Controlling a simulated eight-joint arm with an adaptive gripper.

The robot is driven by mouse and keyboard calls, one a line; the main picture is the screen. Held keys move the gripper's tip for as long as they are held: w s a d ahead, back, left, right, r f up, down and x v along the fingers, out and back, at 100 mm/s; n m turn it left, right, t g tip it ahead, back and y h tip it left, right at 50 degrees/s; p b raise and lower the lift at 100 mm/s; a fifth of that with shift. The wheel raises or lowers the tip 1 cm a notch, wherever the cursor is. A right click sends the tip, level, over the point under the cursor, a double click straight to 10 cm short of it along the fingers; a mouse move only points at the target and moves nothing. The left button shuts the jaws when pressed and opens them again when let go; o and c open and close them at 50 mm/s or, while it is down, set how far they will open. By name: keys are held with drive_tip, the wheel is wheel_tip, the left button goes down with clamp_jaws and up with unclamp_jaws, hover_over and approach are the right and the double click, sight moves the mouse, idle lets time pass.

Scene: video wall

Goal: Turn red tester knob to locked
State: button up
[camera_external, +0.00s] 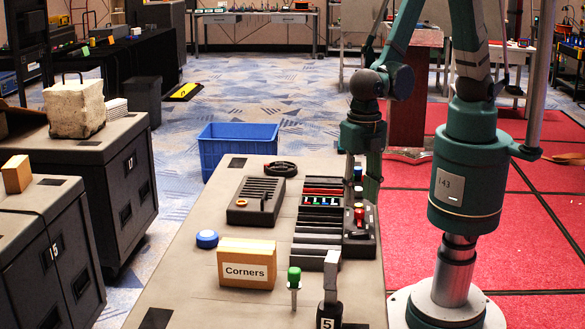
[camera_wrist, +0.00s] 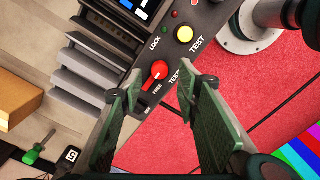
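The red tester knob (camera_wrist: 155,74) is on the dark tester panel (camera_wrist: 180,55), between the printed words LOCK and FREE. Its pointer appears to slant down towards FREE. In the external view the tester (camera_external: 361,238) stands at the right edge of the table, with the red knob (camera_external: 359,213) small on top. My gripper (camera_wrist: 158,95) is open and empty in the wrist view, its two green-grey fingers apart, with the knob seen between and just beyond their tips. I cannot tell its exact height above the panel. In the external view my fingers are hard to make out.
A yellow button (camera_wrist: 184,34) marked TEST sits beside the knob. Dark slotted racks (camera_external: 318,240) adjoin the tester on the left. A Corners box (camera_external: 246,263), a green-handled screwdriver (camera_external: 294,280) and a blue round object (camera_external: 207,239) are on the table. Red floor lies to the right.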

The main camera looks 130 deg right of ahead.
sight(360, 211)
drive_tip(key=shift+f+b, duration=0.3)
drive_tip(key=shift+f, duration=1.65)
drive_tip(key=shift+c, duration=0.3)
drive_tip(key=c, duration=0.9)
